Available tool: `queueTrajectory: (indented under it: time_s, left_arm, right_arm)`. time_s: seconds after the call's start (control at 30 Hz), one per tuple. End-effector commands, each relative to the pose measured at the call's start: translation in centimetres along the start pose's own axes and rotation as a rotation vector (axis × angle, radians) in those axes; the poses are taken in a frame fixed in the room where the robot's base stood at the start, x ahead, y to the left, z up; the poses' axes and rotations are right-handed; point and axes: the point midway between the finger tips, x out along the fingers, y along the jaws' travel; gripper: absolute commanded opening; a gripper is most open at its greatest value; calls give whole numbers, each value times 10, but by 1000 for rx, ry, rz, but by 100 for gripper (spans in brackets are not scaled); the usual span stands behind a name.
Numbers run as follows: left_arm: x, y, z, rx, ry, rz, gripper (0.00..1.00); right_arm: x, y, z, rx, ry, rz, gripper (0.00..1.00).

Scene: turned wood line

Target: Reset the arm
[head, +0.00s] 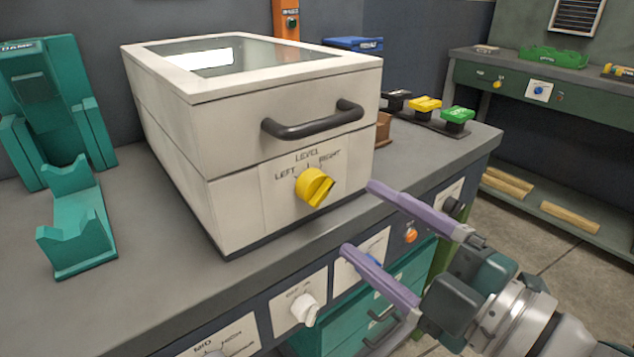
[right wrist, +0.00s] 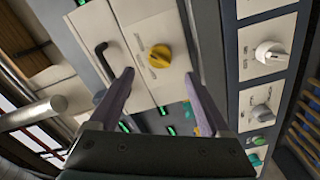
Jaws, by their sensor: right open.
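My right gripper (head: 357,217) comes in from the lower right in the head view. Its two purple fingers are spread wide with nothing between them, in front of a white box (head: 233,185) on the grey bench. The fingers also show apart in the right wrist view (right wrist: 158,90). The box carries a yellow knob (head: 314,187) labelled LEVEL, LEFT and RIGHT, which also shows in the right wrist view (right wrist: 159,56). A dark handle (head: 312,121) is on the box front above the knob. The gripper appears apart from the knob. My left gripper is not in view.
A teal cradle (head: 76,225) and a teal stand (head: 45,100) are at the left of the bench. A white knob (head: 305,309) sits on the bench's front panel. Another bench (head: 560,80) is at the far right.

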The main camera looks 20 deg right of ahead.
Motion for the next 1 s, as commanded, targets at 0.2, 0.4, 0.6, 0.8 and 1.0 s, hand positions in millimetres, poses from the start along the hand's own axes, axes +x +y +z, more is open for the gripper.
queueTrajectory:
  time_s: [0.2,0.4,0.6,0.8,1.0]
  left_arm:
    - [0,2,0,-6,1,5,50]
    - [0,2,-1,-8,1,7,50]
    - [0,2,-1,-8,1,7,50]
    - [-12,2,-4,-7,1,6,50]
    - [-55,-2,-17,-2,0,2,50]
  right_arm:
    - [-23,0,0,0,0,0,81]
    - [-26,0,0,-1,0,1,81]
    - [-26,0,0,0,0,1,81]
    - [-24,13,2,46,-62,-10,81]
    - [-35,51,15,323,-386,-86,81]
